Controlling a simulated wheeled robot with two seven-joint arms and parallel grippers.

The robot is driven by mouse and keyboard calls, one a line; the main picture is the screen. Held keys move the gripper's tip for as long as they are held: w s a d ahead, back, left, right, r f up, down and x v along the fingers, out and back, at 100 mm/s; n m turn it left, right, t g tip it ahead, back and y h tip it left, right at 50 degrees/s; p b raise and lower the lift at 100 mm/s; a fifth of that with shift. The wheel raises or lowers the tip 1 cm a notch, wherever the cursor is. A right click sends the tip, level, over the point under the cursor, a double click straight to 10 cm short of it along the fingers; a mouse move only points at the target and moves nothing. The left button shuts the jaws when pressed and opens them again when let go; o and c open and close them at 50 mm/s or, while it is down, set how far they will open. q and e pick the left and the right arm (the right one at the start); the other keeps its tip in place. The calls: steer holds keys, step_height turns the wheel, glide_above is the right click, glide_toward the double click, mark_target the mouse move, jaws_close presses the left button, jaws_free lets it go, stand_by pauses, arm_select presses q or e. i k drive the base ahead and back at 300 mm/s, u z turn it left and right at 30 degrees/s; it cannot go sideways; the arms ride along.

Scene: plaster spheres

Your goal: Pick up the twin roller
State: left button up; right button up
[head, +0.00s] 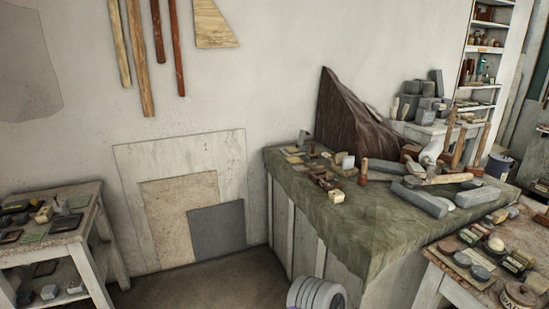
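I cannot pick out a twin roller for certain; many tools are too small to tell apart. A bench with a green cloth (355,215) stands right of centre, with small wooden and metal tools over its top. A pale rounded piece with wooden parts (431,152) lies near its back right. A wooden-handled tool (363,172) stands upright near the middle.
A low table (75,240) with tools stands at left. Another table (440,285) with tins and blocks is at lower right. Dark cloth (345,120) rises behind the bench. Boards (218,230) lean on the wall. Floor (215,285) between left table and bench looks clear.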

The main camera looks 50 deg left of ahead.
mark_target(313, 154)
steer(key=u, duration=2.05)
steer(key=i, duration=1.55)
steer(key=z, duration=0.45)
steer(key=i, duration=0.85)
steer(key=z, duration=0.65)
